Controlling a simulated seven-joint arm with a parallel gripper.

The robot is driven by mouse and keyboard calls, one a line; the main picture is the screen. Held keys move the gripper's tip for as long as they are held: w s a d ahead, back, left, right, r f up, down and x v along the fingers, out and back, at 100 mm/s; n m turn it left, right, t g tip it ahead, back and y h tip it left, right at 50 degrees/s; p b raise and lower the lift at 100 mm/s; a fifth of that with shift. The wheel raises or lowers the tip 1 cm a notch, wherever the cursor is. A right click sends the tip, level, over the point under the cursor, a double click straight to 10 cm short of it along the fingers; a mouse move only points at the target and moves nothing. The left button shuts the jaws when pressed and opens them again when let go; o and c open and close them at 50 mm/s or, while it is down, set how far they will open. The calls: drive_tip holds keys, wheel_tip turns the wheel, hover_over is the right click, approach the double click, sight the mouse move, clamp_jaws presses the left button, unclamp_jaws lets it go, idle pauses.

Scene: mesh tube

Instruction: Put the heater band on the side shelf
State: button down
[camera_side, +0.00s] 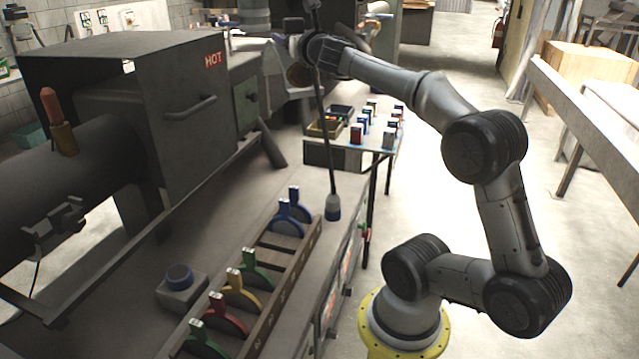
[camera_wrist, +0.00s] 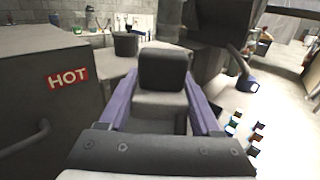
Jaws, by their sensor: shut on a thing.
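My gripper (camera_wrist: 161,82) is shut on a dark, blocky piece (camera_wrist: 165,68), which sits between its two purple fingers in the wrist view. It seems to be the heater band, but its full shape is hidden. In the side view my gripper (camera_side: 302,72) is small and dark beside the grey machine, far back at top centre; a brownish round part shows by it, unclear at this size. The side shelf seems to be the pale low surface (camera_side: 345,148) with coloured blocks, below and to the right of my gripper.
A grey guard box marked HOT (camera_side: 185,85) stands left of my gripper. A rack (camera_side: 300,250) with several coloured ring-shaped pieces lies on the bench in front. A hanging cable with a blue-ended plug (camera_side: 333,207) drops past the shelf. Coloured blocks (camera_side: 357,133) crowd part of the shelf.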

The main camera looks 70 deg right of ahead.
drive_tip(key=d+m+g+h, duration=0.1)
drive_tip(key=d+f+m+g+h, duration=0.1)
drive_tip(key=d+g, duration=0.1)
drive_tip(key=shift+s+d+f+m+g, duration=0.2)
drive_tip(key=shift+m+g, duration=0.1)
drive_tip(key=shift+s+d+f+m+g+h, duration=0.1)
drive_tip(key=shift+d+m+g+h, duration=0.3)
drive_tip(key=shift+g, duration=0.1)
drive_tip(key=shift+s+d+f+m+g+h, duration=0.1)
drive_tip(key=shift+d+m+g+h, duration=0.2)
drive_tip(key=shift+m+g, duration=0.15)
wheel_tip(320, 180, up, 4)
drive_tip(key=s+m+g, duration=0.1)
drive_tip(key=m+g, duration=0.8)
drive_tip(key=g, duration=0.5)
wheel_tip(320, 180, down, 37)
drive_tip(key=shift+d+t, duration=0.35)
drive_tip(key=shift+c, duration=0.4)
unclamp_jaws()
drive_tip(key=shift+s+f, duration=0.1)
drive_tip(key=shift+f, duration=0.15)
